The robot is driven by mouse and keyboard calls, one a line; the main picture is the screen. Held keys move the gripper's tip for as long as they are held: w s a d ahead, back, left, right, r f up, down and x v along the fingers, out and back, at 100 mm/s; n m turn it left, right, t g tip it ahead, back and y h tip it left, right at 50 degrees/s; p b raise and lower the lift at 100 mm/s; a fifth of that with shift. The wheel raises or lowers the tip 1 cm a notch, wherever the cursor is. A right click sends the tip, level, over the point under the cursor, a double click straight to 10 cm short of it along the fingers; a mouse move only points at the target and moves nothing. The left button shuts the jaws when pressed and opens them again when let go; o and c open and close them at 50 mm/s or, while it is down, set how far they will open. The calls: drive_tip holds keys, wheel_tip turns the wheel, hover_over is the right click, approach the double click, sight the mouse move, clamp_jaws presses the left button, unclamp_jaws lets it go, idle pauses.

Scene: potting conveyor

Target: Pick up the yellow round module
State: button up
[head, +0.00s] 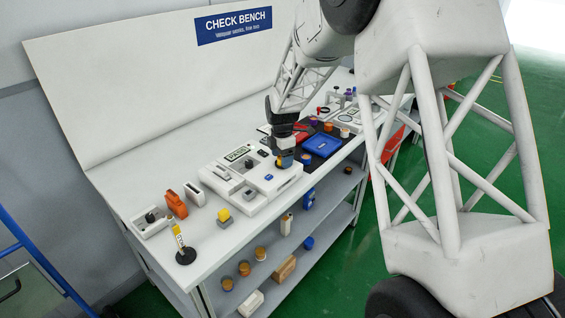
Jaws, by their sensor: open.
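My gripper (284,162) points down over the right end of a white test unit (250,181) on the bench. It is small in the view. A bit of yellow and blue shows at its fingertips, and I cannot tell whether the yellow is part of a module. Small round orange-yellow pieces stand on the dark mat right of the gripper, one of them near the bench's front edge (344,132). I cannot tell for sure which piece is the yellow round module. My arm hides part of the bench's far end.
Left of the test unit stand a grey block with a yellow top (224,216), orange (176,204) and white (195,193) holders and a yellow upright tag (179,238). A blue tray (321,145) lies right of the gripper. The shelf below holds several round orange-topped pieces (244,268).

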idle(0.4)
drive_tip(key=c, duration=1.1)
drive_tip(key=shift+r, duration=0.2)
drive_tip(key=shift+r, duration=0.6)
wheel_tip(320, 180, up, 2)
drive_tip(key=s, duration=0.5)
drive_tip(key=s+d+r, duration=0.1)
drive_tip(key=s, duration=0.4)
drive_tip(key=s+d, duration=0.1)
drive_tip(key=s, duration=0.4)
drive_tip(key=shift+s+d+r, duration=0.1)
drive_tip(key=shift+s+r, duration=0.15)
drive_tip(key=shift+s, duration=0.15)
